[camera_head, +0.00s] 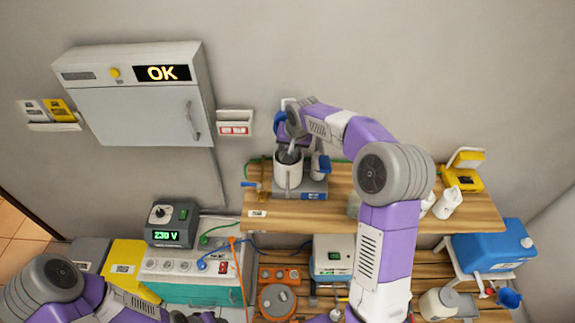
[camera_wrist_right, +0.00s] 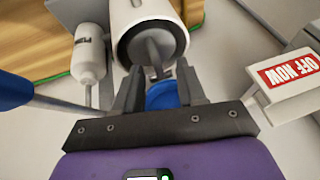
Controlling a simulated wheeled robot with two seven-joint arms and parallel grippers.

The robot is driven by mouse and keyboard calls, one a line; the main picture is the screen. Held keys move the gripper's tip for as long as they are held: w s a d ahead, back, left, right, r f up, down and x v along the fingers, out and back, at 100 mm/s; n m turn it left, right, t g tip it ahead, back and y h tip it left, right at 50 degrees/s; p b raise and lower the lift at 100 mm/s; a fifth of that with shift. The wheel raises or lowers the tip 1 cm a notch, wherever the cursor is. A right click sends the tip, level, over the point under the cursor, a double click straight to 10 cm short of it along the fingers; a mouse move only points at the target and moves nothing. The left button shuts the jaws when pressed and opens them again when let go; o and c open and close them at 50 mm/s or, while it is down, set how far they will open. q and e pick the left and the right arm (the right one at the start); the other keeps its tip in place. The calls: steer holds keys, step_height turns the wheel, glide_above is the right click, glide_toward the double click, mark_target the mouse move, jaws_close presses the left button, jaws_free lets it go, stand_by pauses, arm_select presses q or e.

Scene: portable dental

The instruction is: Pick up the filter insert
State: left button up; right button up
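A white cylindrical canister (camera_head: 288,178) stands on the left part of the wooden shelf, with a dark grey insert (camera_head: 289,156) in its mouth. The wrist view shows the canister (camera_wrist_right: 137,14) with the grey insert (camera_wrist_right: 152,46) inside, its narrow end pointing towards my fingers. My right gripper (camera_head: 293,143) is just above the canister mouth. In the wrist view its fingers (camera_wrist_right: 158,88) are apart, with the insert's end just ahead of the gap; contact is not clear. My left gripper (camera_head: 190,317) is barely in view at the bottom edge, its fingers not readable.
A small white bottle (camera_wrist_right: 88,55) stands beside the canister. A wall holder with a red label (camera_head: 235,128) is close to the left. The wooden shelf (camera_head: 335,208) has bare room along its front.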

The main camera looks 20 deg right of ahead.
steer(key=shift+f, duration=0.35)
steer(key=shift+w, duration=0.1)
jaws_close()
stand_by(0.3)
